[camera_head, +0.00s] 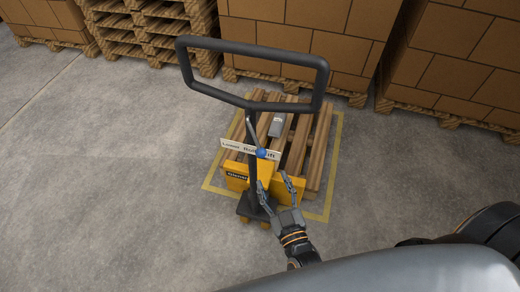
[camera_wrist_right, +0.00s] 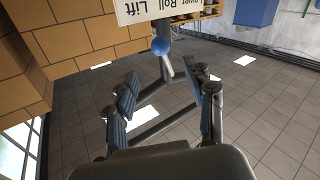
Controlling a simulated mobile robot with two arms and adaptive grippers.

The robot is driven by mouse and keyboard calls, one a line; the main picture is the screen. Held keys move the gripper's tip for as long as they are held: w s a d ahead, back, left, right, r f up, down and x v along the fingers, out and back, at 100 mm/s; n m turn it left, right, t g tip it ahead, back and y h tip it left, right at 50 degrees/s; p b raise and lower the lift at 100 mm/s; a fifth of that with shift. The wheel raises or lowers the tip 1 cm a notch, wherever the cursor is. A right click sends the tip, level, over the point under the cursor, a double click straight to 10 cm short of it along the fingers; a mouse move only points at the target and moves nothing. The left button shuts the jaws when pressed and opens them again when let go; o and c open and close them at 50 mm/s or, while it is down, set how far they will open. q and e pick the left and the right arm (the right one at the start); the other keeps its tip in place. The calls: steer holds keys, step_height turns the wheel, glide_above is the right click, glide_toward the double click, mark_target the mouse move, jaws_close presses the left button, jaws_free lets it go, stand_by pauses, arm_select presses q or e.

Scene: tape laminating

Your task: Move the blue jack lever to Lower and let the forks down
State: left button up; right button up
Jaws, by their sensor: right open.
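The blue jack lever knob (camera_head: 262,153) sits in front of the white Lower/Roll/Lift sign (camera_head: 232,146) on the yellow pallet jack (camera_head: 236,175). In the head view the knob overlaps the sign between "Roll" and "Lift"; its exact setting I cannot tell. My right gripper (camera_head: 275,181) is open and empty, just below the knob. In the right wrist view the knob (camera_wrist_right: 161,46) shows beyond and between the spread fingertips (camera_wrist_right: 160,76), apart from them, below the sign (camera_wrist_right: 165,10). The forks are hidden under the wooden pallet (camera_head: 320,145). My left gripper is out of view.
The jack's black handle loop (camera_head: 255,104) rises above the lever. A grey block (camera_head: 278,124) lies on the pallet, inside a yellow floor outline (camera_head: 334,165). Stacked cartons (camera_head: 300,35) and empty pallets (camera_head: 150,30) line the back. The floor at left is clear.

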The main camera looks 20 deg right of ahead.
mark_target(261, 153)
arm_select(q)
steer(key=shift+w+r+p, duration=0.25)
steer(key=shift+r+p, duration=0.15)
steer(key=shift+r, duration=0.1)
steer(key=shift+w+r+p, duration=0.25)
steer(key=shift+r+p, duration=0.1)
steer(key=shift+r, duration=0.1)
arm_select(e)
steer(key=w, duration=1.1)
steer(key=shift+w+f, duration=0.1)
steer(key=shift+w, duration=0.05)
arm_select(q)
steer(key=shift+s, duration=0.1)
arm_select(e)
jaws_close()
